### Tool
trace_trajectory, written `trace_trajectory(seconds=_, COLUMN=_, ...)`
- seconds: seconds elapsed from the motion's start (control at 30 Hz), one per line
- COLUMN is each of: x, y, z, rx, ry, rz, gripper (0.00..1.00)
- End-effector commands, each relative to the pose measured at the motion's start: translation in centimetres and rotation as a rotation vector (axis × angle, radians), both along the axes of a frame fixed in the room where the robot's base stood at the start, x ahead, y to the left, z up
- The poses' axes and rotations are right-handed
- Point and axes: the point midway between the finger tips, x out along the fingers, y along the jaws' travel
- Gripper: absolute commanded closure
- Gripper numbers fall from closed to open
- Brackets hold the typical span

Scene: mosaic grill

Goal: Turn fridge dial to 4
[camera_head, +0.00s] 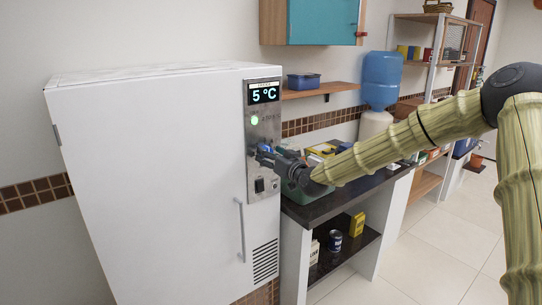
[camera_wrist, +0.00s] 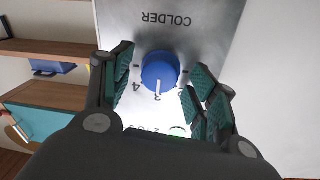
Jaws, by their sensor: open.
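The white fridge (camera_head: 150,170) stands at the left in the head view, with a metal control panel (camera_head: 265,105) on its right edge. In the wrist view the round blue dial (camera_wrist: 160,69) shows upside down on the panel, under an inverted "COLDER". Its white pointer points down in the picture, toward what looks like a 3; a 4 is just to its left. My gripper (camera_wrist: 163,76) is open, one finger on each side of the dial; I cannot tell whether either touches it. In the head view my gripper (camera_head: 266,155) is at the panel and mostly hides the dial.
The fridge display (camera_head: 264,92) reads 5 °C, with a green light below it. A vertical door handle (camera_head: 241,230) and a black switch (camera_head: 259,185) are nearby. A dark counter (camera_head: 315,213) with items stands right of the fridge. The floor at right is clear.

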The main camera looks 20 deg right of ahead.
Motion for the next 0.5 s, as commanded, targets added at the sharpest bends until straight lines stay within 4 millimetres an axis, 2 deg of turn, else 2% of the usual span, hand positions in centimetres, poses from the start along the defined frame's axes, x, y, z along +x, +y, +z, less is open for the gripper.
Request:
trace_trajectory(seconds=0.07, x=-0.01, y=-0.01, z=0.00, rx=0.000, ry=0.000, rz=0.000, gripper=0.45)
trace_trajectory(seconds=0.3, x=-0.02, y=-0.05, z=-0.01, rx=0.000, ry=0.000, rz=-0.001, gripper=0.87)
trace_trajectory(seconds=0.5, x=-0.03, y=-0.09, z=-0.05, rx=0.007, ry=0.002, rz=-0.001, gripper=0.88)
